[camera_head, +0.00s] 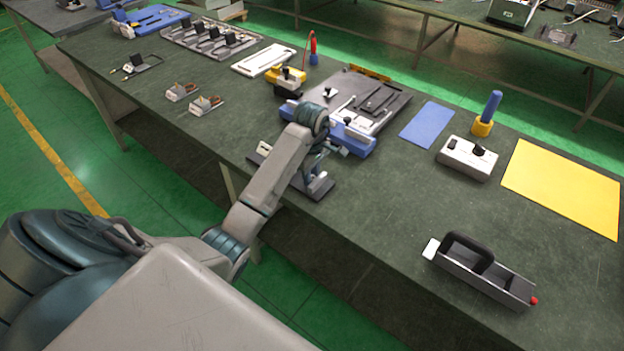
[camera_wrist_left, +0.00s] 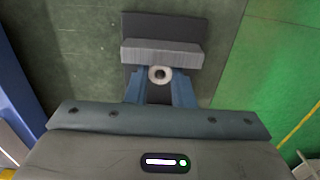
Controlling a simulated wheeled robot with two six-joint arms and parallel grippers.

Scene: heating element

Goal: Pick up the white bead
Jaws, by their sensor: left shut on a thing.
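The white bead (camera_wrist_left: 160,74) shows in the left wrist view as a small pale ring with a dark hole. It sits between the fingertips of my left gripper (camera_wrist_left: 160,84), which is shut on it. In the head view my left gripper (camera_head: 318,163) is low over a dark grey fixture (camera_head: 319,188) near the table's front edge. The bead cannot be made out there. In the left wrist view a grey block (camera_wrist_left: 162,52) of the fixture lies just beyond the bead. Whether the bead touches it I cannot tell. My right gripper is not in view.
Behind my gripper lie a blue-and-grey fixture (camera_head: 362,143) and a blue mat (camera_head: 427,124). To the right are a white switch box (camera_head: 466,160), a yellow mat (camera_head: 565,185) and a black-handled tray (camera_head: 480,277). The table (camera_head: 400,215) is clear in front of the switch box.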

